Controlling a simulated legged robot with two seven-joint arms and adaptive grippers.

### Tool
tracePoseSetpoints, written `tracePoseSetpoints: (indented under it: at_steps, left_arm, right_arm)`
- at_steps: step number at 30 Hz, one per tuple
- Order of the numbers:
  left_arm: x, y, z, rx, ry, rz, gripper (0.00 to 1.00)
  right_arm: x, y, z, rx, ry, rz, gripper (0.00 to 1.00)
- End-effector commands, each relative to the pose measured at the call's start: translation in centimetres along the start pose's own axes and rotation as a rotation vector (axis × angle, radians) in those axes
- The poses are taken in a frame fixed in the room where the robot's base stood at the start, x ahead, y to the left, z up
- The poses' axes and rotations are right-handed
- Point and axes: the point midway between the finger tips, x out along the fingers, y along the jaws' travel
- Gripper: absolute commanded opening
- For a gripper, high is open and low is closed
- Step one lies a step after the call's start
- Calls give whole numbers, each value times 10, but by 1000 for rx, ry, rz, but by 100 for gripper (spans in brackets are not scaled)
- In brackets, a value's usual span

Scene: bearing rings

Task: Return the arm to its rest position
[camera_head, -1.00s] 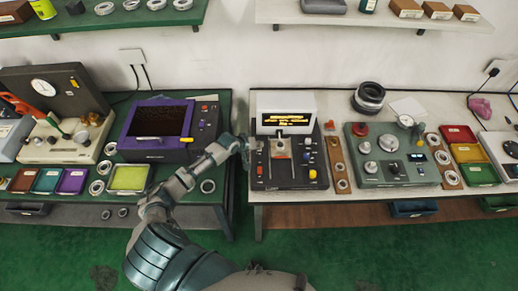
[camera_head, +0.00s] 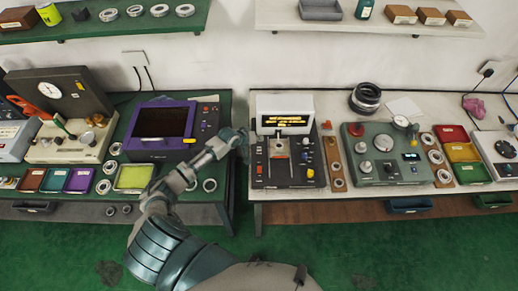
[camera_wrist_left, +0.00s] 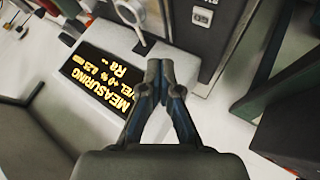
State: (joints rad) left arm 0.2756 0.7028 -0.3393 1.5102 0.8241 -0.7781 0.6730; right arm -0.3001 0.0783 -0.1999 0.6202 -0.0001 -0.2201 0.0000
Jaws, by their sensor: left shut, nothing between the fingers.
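My left arm (camera_head: 170,215) comes in from the bottom of the head view and reaches up to the gap between the two benches. My left gripper (camera_head: 243,143) is at its end, just left of the machine with the lit yellow display (camera_head: 285,122). In the left wrist view the gripper (camera_wrist_left: 160,85) is shut with its fingertips together and nothing between them. The lit display reading "MEASURING" (camera_wrist_left: 95,80) shows behind the fingers. My right gripper is not in view.
A purple-framed machine (camera_head: 160,130) stands on the green left bench. A grey-green instrument with knobs (camera_head: 385,153) stands on the white right bench. Bearing rings (camera_head: 210,185) lie near the left bench's front edge. Green floor (camera_head: 320,245) is open in front of the benches.

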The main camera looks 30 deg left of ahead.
Motion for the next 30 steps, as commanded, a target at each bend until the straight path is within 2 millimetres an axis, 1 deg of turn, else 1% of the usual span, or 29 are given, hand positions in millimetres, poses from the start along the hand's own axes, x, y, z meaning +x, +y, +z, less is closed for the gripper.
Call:
tracePoseSetpoints:
  at_steps: [10, 11, 13, 14, 17, 18, 20, 21, 23, 24, 27, 30]
  left_arm:
    - [0, 1, 2, 4, -3, 0, 0]
    - [0, 2, 6, 9, -8, -1, 0]
    - [2, 6, 23, 40, -31, 0, 0]
    - [2, 9, 36, 62, -48, -2, 0]
    - [-1, 22, 95, 172, -120, -7, 0]
    - [-6, 28, 123, 228, -152, -10, 0]
    - [-18, 36, 163, 313, -196, -19, 0]
    - [-27, 39, 186, 363, -220, -27, 0]
    - [-42, 42, 213, 427, -248, -41, 0]
    - [-52, 44, 229, 464, -265, -52, 0]
    - [-80, 44, 260, 539, -302, -85, 0]
    - [-108, 41, 281, 592, -329, -124, 0]
  right_arm:
    - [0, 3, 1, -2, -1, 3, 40]
    - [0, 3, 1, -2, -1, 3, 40]
    - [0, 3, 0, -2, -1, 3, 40]
    - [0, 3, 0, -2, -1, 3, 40]
    - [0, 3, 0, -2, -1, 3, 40]
    - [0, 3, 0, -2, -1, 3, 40]
    - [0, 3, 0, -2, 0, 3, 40]
    - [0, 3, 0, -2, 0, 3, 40]
    - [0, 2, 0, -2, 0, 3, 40]
    - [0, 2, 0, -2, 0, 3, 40]
    - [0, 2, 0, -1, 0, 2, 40]
    - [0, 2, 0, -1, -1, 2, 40]
